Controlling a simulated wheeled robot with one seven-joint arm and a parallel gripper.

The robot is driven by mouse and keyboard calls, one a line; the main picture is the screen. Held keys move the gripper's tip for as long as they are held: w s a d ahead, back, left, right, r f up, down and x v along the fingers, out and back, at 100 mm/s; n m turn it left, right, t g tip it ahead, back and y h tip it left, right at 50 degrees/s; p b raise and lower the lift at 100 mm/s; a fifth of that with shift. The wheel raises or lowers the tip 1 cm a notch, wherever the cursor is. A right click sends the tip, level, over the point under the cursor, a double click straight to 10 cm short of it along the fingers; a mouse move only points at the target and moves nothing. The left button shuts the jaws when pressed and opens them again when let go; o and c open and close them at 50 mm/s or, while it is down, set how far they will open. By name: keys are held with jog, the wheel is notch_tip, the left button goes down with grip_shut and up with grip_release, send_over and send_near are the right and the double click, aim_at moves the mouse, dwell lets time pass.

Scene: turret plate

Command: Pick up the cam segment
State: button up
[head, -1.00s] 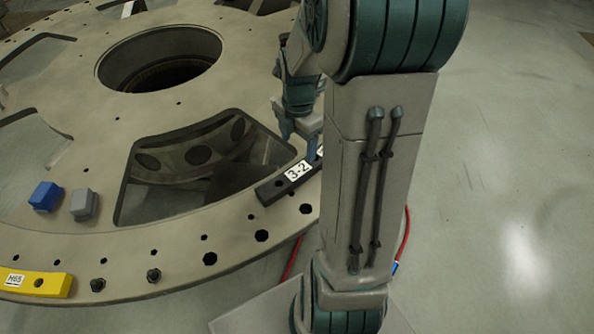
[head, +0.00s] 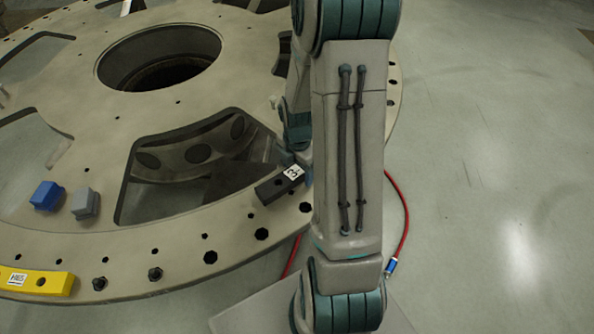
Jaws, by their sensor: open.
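The cam segment, which I take to be the dark bar (head: 269,189) with a white label, lies on the turret plate (head: 182,225) beside a large cut-out, near the plate's rim. The label is partly readable and the bar's right end is hidden behind my arm. My gripper (head: 307,172) is mostly hidden behind my arm. A bluish finger shows at the right end of the bar's visible part. The jaws are open; whether they are around the bar or touching it cannot be seen.
A yellow labelled block (head: 52,283) lies at the plate's left rim. A blue block (head: 46,195) and a grey block (head: 86,203) stand further in. Bolts and holes line the rim.

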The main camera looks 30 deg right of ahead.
jog(key=c, duration=1.3)
jog(key=shift+r, duration=0.15)
